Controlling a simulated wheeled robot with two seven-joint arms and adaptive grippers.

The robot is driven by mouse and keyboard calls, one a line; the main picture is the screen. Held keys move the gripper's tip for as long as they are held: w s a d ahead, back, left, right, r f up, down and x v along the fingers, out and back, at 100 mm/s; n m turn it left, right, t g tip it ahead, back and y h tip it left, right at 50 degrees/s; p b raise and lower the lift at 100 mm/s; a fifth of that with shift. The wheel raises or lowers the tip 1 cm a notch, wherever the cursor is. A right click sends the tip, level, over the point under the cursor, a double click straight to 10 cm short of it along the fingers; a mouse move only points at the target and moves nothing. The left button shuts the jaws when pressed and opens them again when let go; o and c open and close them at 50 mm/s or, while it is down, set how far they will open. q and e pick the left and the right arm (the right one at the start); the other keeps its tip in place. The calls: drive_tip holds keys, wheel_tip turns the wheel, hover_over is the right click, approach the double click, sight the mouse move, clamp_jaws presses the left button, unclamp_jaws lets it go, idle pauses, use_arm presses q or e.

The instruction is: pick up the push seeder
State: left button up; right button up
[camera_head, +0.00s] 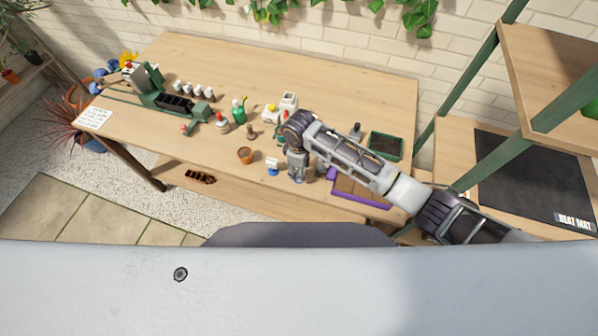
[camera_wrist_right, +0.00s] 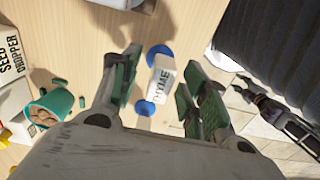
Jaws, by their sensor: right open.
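A small white block marked THYME with blue round parts at both ends (camera_wrist_right: 163,78) lies on the table in the right wrist view; I take it for the push seeder, though I cannot be sure. In the head view a white and blue piece (camera_head: 272,167) near the table's front edge looks like the same thing. My right gripper (camera_head: 297,178) points down just right of it. In the wrist view its open, empty fingers (camera_wrist_right: 162,82) stand on either side of the block. What looks like my left gripper (camera_wrist_right: 262,100) shows small at the right.
A terracotta pot (camera_head: 245,155) stands close left. A teal cup (camera_wrist_right: 48,108) and a Seed Dropper box (camera_wrist_right: 12,55) are in the wrist view. A purple-edged tray (camera_head: 375,201) and a green tray (camera_head: 385,145) lie to the right.

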drive_tip(key=shift+f, duration=0.8)
clamp_jaws()
drive_tip(key=shift+r, duration=0.2)
drive_tip(key=shift+r+b, duration=0.65)
drive_tip(key=shift+r, duration=4.2)
drive_tip(key=c, duration=0.7)
unclamp_jaws()
drive_tip(key=shift+c, duration=1.3)
